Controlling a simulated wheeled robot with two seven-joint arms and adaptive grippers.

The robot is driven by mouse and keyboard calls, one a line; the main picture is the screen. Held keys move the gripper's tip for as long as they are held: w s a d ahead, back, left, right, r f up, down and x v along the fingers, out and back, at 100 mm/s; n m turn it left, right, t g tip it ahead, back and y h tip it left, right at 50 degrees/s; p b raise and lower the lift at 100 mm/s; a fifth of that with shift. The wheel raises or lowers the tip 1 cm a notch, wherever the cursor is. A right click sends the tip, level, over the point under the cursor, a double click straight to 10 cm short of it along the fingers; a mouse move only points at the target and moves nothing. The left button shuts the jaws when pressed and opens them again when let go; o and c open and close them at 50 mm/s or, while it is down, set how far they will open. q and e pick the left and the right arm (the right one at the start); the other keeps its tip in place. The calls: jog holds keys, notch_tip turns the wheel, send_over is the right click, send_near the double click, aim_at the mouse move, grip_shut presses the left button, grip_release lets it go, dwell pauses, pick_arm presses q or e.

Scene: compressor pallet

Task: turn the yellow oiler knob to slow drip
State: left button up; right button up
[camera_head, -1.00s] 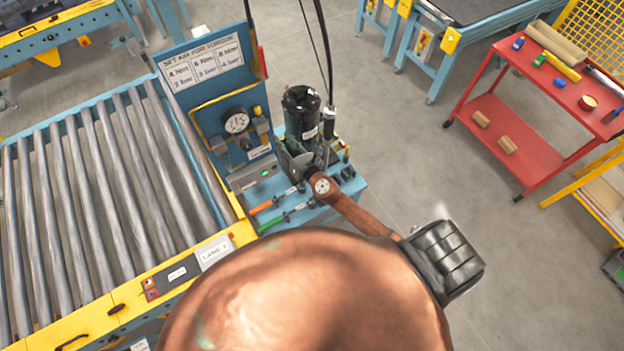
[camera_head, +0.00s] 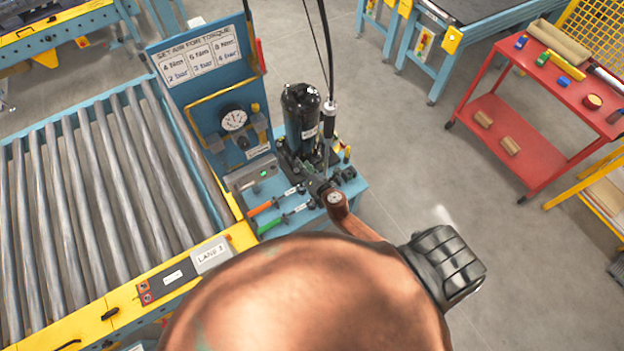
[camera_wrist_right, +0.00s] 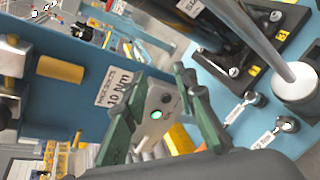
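A small yellow part (camera_head: 258,123) sits right of the round gauge (camera_head: 235,120) on the blue panel; I take it for the oiler knob, but its setting is too small to read. A yellow cylinder (camera_wrist_right: 60,70) on the panel in the right wrist view seems to be the same part. My right gripper (camera_head: 316,184) is in front of the panel, low and to the right of the yellow part, apart from it. In the right wrist view its green fingers (camera_wrist_right: 160,82) are spread with nothing between them. My left gripper is not in view.
A black cylinder (camera_head: 302,115) with hoses stands close behind the right gripper. A grey box with a green light (camera_head: 250,174) and orange and green-handled tools (camera_head: 272,206) are close by. A roller conveyor (camera_head: 90,200) lies left. Open floor (camera_head: 400,150) lies right.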

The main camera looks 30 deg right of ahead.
jog(key=s+d+f+m+g+b, duration=0.1)
jog(key=s+d+f+m, duration=0.1)
jog(key=f, duration=0.6)
jog(key=shift+s+m, duration=0.5)
jog(key=m+t+y+p, duration=0.3)
jog(key=m+t, duration=0.2)
jog(key=m, duration=1.7)
send_near(257, 109)
jog(key=w, duration=0.5)
jog(key=w+a, duration=0.1)
jog(key=w, duration=0.3)
jog(key=shift+a+f+p, duration=0.15)
jog(key=shift+a+p, duration=0.05)
jog(key=shift+p, duration=0.2)
jog(key=shift+s, duration=0.1)
jog(key=shift+c, duration=0.2)
grip_shut()
